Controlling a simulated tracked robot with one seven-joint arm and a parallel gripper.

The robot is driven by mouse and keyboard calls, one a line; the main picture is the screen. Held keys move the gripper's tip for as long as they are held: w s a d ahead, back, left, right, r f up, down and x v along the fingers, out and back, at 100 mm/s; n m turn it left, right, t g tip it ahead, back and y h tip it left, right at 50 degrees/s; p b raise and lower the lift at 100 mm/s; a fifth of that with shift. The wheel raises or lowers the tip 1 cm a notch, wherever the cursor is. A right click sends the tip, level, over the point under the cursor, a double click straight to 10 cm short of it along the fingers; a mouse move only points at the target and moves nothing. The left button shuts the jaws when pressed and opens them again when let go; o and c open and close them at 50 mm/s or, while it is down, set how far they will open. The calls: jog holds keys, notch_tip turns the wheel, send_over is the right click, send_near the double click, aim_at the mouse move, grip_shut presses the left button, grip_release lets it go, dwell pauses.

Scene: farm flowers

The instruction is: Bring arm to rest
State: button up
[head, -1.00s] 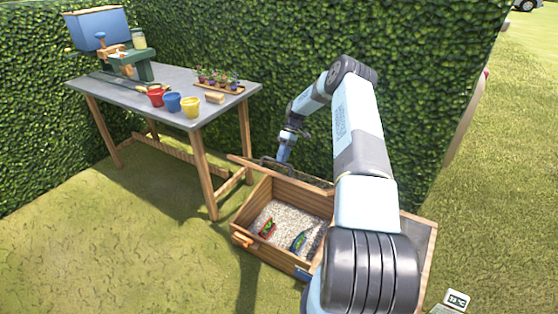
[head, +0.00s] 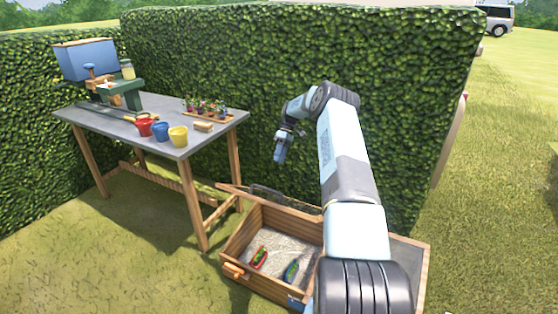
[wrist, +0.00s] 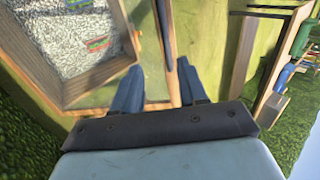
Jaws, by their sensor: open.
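My arm is raised over the wooden box (head: 236,243), with my gripper (head: 279,158) in front of the hedge and above the box's back edge. In the wrist view my gripper (wrist: 158,82) has its two blue fingers apart with nothing held between them. The box also shows below the fingers in the wrist view (wrist: 92,87). Inside it, on pale gravel, lie a red and green item (head: 259,257) and a dark blue and green item (head: 291,271).
A grey-topped table (head: 105,117) stands at left with red (head: 144,127), blue (head: 161,132) and yellow (head: 178,137) pots, a plant tray (head: 205,115) and a blue bin (head: 86,60). A tall hedge (head: 250,60) stands behind. Open grass lies at right.

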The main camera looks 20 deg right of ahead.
dwell(0.3)
jog(key=s+a+r+m+t+h, duration=0.1)
jog(key=s+a+r, duration=0.25)
jog(key=r, duration=0.55)
jog(key=s+a+r+t+h, duration=0.1)
jog(key=s+a+r+h, duration=0.1)
jog(key=a+r, duration=0.5)
jog(key=s+a+r+m+t+h, duration=0.1)
jog(key=s+a+r, duration=0.15)
jog(key=r, duration=0.85)
jog(key=s+a+r+m+t+h, duration=0.1)
jog(key=s+a+r, duration=0.2)
jog(key=s+r, duration=0.4)
jog(key=s+a+r+m+t+h, duration=0.1)
jog(key=s+a+r, duration=0.3)
jog(key=s, duration=0.5)
jog(key=s+a+m+t, duration=0.1)
jog(key=s+m+t, duration=0.2)
jog(key=s, duration=2.5)
jog(key=shift+f+m+t, duration=0.15)
jog(key=shift+m+t, duration=0.15)
jog(key=shift+t, duration=0.7)
